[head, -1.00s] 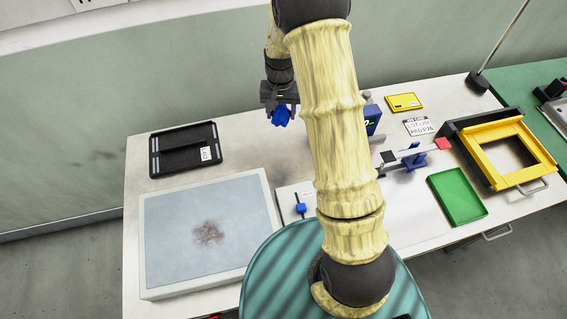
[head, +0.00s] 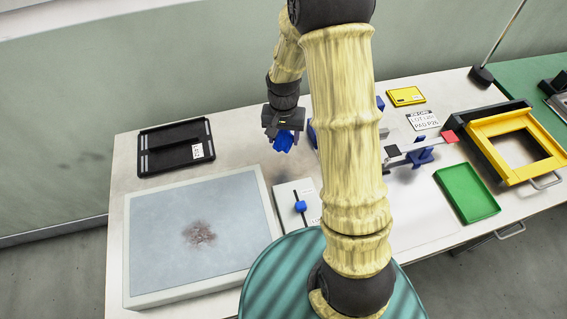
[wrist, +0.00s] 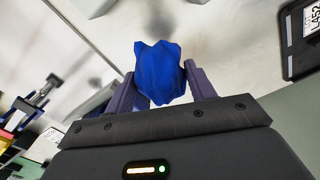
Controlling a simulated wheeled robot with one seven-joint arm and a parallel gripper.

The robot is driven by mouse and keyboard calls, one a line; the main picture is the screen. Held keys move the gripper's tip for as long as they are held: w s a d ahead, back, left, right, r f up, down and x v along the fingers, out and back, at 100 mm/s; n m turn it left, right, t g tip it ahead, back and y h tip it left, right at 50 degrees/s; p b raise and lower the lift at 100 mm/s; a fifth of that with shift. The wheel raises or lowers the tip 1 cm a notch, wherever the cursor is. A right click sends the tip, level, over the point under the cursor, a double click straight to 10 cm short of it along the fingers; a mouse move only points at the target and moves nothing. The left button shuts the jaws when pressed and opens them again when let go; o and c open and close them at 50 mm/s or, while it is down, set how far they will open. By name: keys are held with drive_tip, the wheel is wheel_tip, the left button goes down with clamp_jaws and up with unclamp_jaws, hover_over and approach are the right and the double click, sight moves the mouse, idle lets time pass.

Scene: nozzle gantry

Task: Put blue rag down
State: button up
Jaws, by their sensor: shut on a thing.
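The blue rag (head: 284,141) is a crumpled, angular blue lump held at the end of my gripper (head: 281,132). In the wrist view the rag (wrist: 159,72) sits between the two fingers of my gripper (wrist: 160,88), which is shut on it. In the head view the rag appears above the white bench, to the right of the black tray and beyond the upper right corner of the grey-blue panel. I cannot tell its exact height; in the wrist view it looks clear of the bench.
A black tray (head: 157,164) lies at the back left. A pale framed panel (head: 160,225) with a dark stain (head: 199,233) fills the front left. A blue-knobbed slider plate (head: 300,206), green tray (head: 478,207) and yellow frame (head: 480,152) stand rightward. Bare bench (head: 235,150) shows behind the panel.

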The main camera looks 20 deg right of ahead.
drive_tip(key=p, duration=0.1)
hover_over(284, 162)
wheel_tip(284, 162, down, 6)
drive_tip(key=shift+a+r, duration=0.1)
drive_tip(key=shift+s, duration=0.1)
drive_tip(key=shift+f+p, duration=0.45)
drive_tip(key=shift+f, duration=1.65)
drive_tip(key=o, duration=1)
drive_tip(key=shift+f, duration=0.1)
drive_tip(key=shift+c, duration=0.2)
wheel_tip(284, 162, up, 12)
drive_tip(key=shift+r+b, duration=0.15)
drive_tip(key=shift+b, duration=1)
